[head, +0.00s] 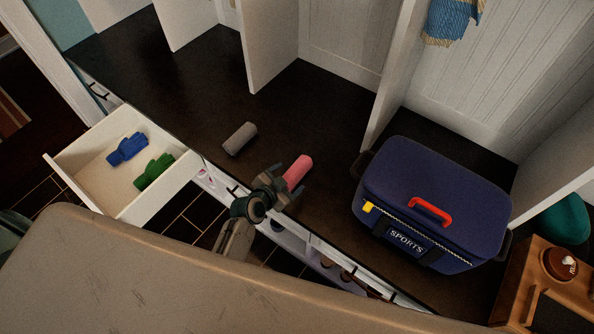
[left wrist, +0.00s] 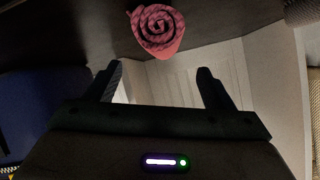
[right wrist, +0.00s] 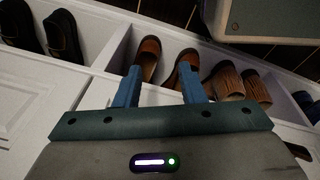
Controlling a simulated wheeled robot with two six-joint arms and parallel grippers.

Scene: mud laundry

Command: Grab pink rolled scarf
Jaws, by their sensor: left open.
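The pink rolled scarf (head: 298,170) lies on the dark bench top near its front edge. In the left wrist view its spiral end (left wrist: 156,28) faces the camera, at the top, beyond the fingertips and between their lines. My left gripper (head: 274,184) is open and empty, just beside the scarf's near end at the bench edge. Its two fingers (left wrist: 158,78) are wide apart and do not visibly touch the scarf. My right gripper (right wrist: 160,85) is open and empty, in front of the shoe cubbies below.
A grey roll (head: 240,138) lies left of the scarf. A blue SPORTS bag (head: 430,205) stands to the right. An open drawer (head: 112,180) holds blue gloves (head: 128,148) and green gloves (head: 153,171). Brown shoes (right wrist: 187,68) sit in the cubbies. White dividers (head: 270,45) rise behind.

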